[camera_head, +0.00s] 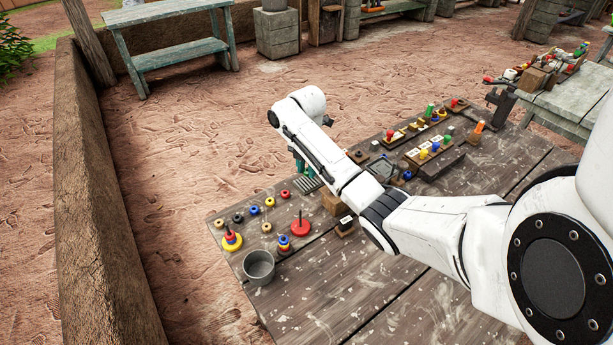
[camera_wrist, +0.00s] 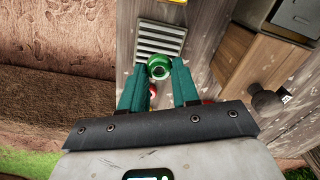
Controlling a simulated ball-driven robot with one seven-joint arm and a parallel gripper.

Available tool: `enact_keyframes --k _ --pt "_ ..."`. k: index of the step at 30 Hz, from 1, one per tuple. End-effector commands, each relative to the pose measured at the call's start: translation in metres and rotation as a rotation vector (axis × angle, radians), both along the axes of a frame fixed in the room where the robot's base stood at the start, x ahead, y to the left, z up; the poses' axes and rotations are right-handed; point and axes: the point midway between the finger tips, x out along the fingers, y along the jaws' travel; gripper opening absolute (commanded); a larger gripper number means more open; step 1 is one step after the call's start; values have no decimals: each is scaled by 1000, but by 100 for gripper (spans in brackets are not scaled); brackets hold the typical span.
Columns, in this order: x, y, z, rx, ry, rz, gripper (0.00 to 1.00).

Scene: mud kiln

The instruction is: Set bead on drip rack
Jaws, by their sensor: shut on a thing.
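A round green bead (camera_wrist: 160,67) with a hole in its middle sits between the teal fingertips of my gripper (camera_wrist: 158,70) in the wrist view. The gripper is shut on it. The drip rack, a grey slatted plate (camera_wrist: 160,38), lies just past the fingertips, and the bead overlaps its near edge in the picture. I cannot tell the height between them. In the head view my gripper (camera_head: 301,168) points down at the table's far edge, by the slatted rack (camera_head: 308,184). The bead is not clear there.
Coloured rings (camera_head: 269,202) and ring stacks (camera_head: 232,240) lie left of the rack on the table. A grey metal cup (camera_head: 258,267) stands at the near left. A wooden block (camera_head: 334,203) stands close to the rack. The table's near middle is mostly clear.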

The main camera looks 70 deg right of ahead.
Motion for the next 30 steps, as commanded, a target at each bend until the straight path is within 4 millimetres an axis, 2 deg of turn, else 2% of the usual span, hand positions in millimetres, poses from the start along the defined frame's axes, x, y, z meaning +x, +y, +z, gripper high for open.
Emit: enact_keyframes --k 7,20,21,28,30 --pt "1 -1 -30 0 3 -1 0" --pt "1 -1 -37 0 0 0 0" --pt "1 -1 -36 -1 0 0 33" --pt "1 -1 -36 -1 0 0 55" --pt "1 -1 -36 -1 0 0 56"
